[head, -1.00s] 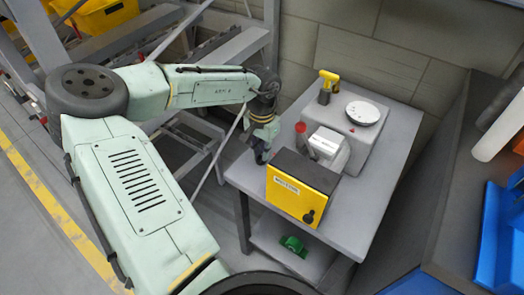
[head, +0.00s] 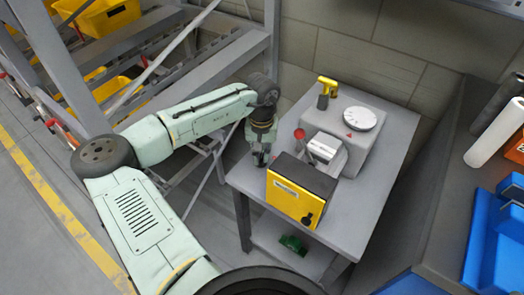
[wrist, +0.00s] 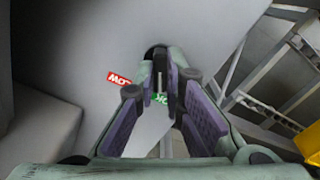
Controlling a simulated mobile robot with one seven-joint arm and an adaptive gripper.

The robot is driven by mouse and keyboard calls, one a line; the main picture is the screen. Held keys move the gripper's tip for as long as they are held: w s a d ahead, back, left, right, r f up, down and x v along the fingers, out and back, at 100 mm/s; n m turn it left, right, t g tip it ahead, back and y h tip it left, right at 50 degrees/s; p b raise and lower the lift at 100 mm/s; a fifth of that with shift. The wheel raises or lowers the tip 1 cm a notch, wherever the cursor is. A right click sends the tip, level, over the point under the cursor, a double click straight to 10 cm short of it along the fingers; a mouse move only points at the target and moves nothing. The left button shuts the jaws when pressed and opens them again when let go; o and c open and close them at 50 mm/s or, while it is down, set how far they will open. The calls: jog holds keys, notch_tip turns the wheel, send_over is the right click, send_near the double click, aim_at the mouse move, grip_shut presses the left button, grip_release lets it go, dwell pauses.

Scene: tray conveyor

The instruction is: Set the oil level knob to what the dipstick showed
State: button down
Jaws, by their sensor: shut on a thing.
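My gripper (head: 262,160) points down at the left edge of the grey table, left of the yellow box. In the wrist view its two fingers (wrist: 160,95) are shut on the oil level knob (wrist: 158,58), a dark piece mostly hidden between the fingertips. A red label reading LOW (wrist: 118,79), upside down in this view, lies left of the knob. A green label (wrist: 160,98), seemingly OK, shows partly between the fingers. A yellow T-shaped handle (head: 327,84), possibly the dipstick's, stands on the grey housing. I cannot see any oil mark.
The yellow box (head: 290,198) with a dark top stands close to the right of my gripper. Behind it are a red-topped lever (head: 299,134), a white block (head: 325,147) and a white dial (head: 359,118). A grey rack (head: 190,75) stands left of the table.

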aim_at(261, 157)
jog(key=shift+a+n+p, duration=0.1)
jog(key=shift+n+p, duration=0.7)
jog(key=shift+n, duration=0.8)
jog(key=c, duration=1.7)
grip_release()
notch_tip(261, 157, up, 12)
